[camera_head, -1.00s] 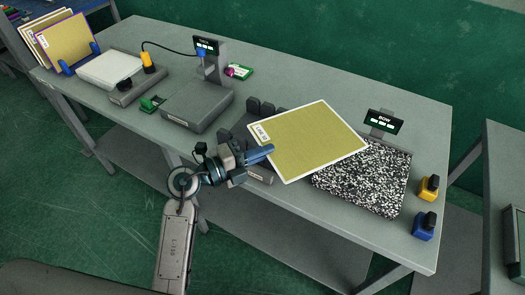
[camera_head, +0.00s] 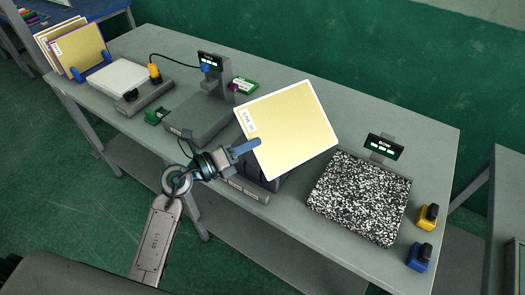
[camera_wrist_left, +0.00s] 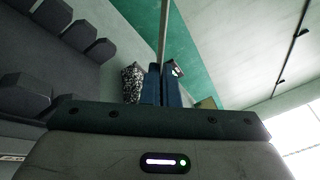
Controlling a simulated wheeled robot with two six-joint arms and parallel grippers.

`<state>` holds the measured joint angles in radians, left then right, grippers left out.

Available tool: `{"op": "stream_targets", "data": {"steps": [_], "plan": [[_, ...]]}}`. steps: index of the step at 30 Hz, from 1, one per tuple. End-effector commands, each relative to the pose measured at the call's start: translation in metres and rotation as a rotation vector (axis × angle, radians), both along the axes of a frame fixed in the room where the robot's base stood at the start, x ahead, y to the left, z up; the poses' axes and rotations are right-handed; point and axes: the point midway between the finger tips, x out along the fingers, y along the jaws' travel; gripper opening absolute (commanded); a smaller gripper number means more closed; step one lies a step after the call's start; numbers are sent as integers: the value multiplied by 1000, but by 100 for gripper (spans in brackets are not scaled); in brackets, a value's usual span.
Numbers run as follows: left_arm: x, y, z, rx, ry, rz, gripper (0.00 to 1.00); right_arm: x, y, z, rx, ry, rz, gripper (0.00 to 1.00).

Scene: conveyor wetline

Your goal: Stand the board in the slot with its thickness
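My left gripper (camera_head: 248,146) is shut on the left edge of a yellow board (camera_head: 290,130) with a white border and a small printed label. The board is tilted and held above the table, in front of a dark slotted rack (camera_head: 248,192), and hides much of it. In the left wrist view the board (camera_wrist_left: 164,32) shows as a thin edge between the blue fingers (camera_wrist_left: 161,88). The rack's dark blocks (camera_wrist_left: 50,55) stand to the left there, apart from the fingers. Labels on the rack's front are too small to read. My right gripper is not in view.
A black-and-white speckled plate (camera_head: 360,198) lies right of the rack, with a small display (camera_head: 384,147) behind it. A grey press-like station (camera_head: 200,115) stands left. Yellow (camera_head: 427,217) and blue (camera_head: 419,257) blocks sit at the right end. Other boards (camera_head: 78,48) stand far left.

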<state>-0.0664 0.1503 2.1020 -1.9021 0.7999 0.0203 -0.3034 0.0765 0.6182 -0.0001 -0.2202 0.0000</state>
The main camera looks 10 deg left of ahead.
Motion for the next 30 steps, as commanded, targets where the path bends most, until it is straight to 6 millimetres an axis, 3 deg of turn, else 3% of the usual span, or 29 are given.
{"op": "stream_targets", "data": {"steps": [9, 15, 22, 30], "plan": [[16, 64, 49, 533, -445, 131, 0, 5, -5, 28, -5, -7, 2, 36], [22, 87, 70, 704, -562, 172, 0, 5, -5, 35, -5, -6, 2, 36], [23, 92, 68, 732, -578, 180, 0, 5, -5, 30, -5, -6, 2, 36], [22, 92, 47, 730, -577, 179, 0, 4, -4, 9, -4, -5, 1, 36]]}}
